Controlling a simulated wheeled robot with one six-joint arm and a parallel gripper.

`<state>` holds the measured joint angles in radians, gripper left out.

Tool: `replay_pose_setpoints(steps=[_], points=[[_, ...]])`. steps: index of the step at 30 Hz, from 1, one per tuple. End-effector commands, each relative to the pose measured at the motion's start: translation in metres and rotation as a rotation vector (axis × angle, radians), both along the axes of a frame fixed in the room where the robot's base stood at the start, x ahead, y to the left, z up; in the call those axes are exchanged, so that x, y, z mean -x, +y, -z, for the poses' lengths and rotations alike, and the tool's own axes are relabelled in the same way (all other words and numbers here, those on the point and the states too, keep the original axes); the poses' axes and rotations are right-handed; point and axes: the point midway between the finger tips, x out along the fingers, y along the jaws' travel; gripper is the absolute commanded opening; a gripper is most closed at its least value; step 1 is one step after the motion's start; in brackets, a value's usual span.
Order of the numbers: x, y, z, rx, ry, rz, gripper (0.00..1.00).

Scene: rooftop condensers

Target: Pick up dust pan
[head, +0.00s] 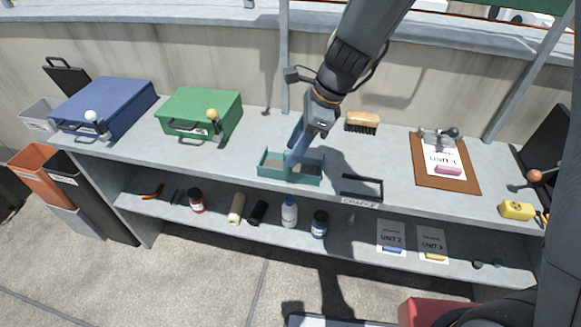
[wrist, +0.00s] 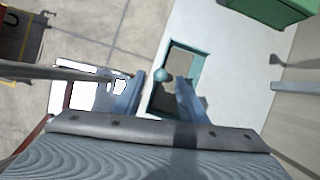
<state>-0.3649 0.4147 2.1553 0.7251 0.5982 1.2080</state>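The dust pan appears to be the teal, shallow, open-topped piece (head: 312,180) on the bench top near its front edge. In the wrist view its teal rim (wrist: 204,62) surrounds a grey-brown inside, and a round teal knob (wrist: 162,74) stands at its near side. My gripper (head: 293,157) reaches down over the pan and hides part of it in the head view. In the wrist view my gripper (wrist: 160,84) has its two blue fingers apart, with the knob showing between or just beyond the tips. Contact cannot be told.
A brush (head: 362,121) lies behind and right of the pan. A small dark holder (head: 361,188) stands close right. Green (head: 200,113) and blue (head: 105,105) cases stand left, a clipboard (head: 444,170) right. The lower shelf (head: 350,238) holds bottles and cards. Bench between pan and green case is clear.

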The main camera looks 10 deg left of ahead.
Motion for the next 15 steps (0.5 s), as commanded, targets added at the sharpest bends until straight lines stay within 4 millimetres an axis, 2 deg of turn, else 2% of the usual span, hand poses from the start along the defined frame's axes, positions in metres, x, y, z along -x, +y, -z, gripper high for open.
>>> replay_pose_setpoints(steps=[15], points=[[0.003,0.017,0.054,0.003,-0.001,-0.003,0.39]])
